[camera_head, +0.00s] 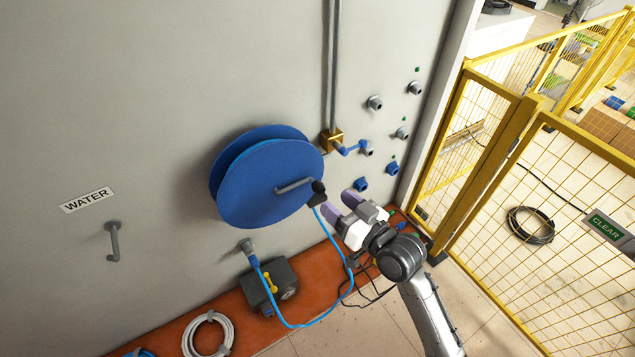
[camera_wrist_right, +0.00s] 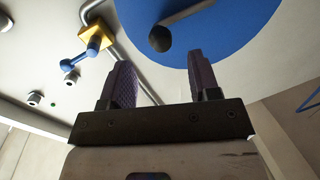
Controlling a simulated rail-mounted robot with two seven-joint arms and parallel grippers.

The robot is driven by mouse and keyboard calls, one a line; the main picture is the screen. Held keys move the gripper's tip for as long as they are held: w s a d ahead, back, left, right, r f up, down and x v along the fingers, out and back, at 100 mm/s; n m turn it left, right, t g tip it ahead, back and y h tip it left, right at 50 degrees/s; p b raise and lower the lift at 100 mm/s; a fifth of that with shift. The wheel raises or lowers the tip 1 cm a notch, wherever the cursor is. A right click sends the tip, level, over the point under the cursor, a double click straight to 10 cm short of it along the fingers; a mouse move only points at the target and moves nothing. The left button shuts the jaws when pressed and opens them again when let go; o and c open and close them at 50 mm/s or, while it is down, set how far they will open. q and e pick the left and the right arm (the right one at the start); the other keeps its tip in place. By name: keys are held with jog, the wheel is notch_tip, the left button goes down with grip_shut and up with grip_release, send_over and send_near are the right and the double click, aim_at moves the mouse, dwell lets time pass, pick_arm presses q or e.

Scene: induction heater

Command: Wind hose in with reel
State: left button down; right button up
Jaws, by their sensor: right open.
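The blue hose reel (camera_head: 270,180) is mounted on the grey wall, and its disc also shows in the right wrist view (camera_wrist_right: 225,30). Its grey crank arm ends in a dark round knob (camera_head: 318,187), seen in the right wrist view (camera_wrist_right: 160,39) beyond the fingers. The light blue hose (camera_head: 337,248) hangs in a loop below the reel and runs to a fitting on the wall. My right gripper (camera_head: 342,202) is open and empty, just right of and below the knob, with its purple fingers toward the reel. My left gripper is not in view.
A brass valve with a blue handle (camera_head: 340,149) and several wall fittings sit right of the reel. A grey box (camera_head: 275,285) and a white coiled hose (camera_head: 207,335) are below. A yellow mesh fence (camera_head: 500,190) stands at the right.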

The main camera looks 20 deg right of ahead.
aim_at(318, 188)
jog(key=shift+p+x, duration=0.7)
jog(key=shift+x, duration=2.75)
grip_shut()
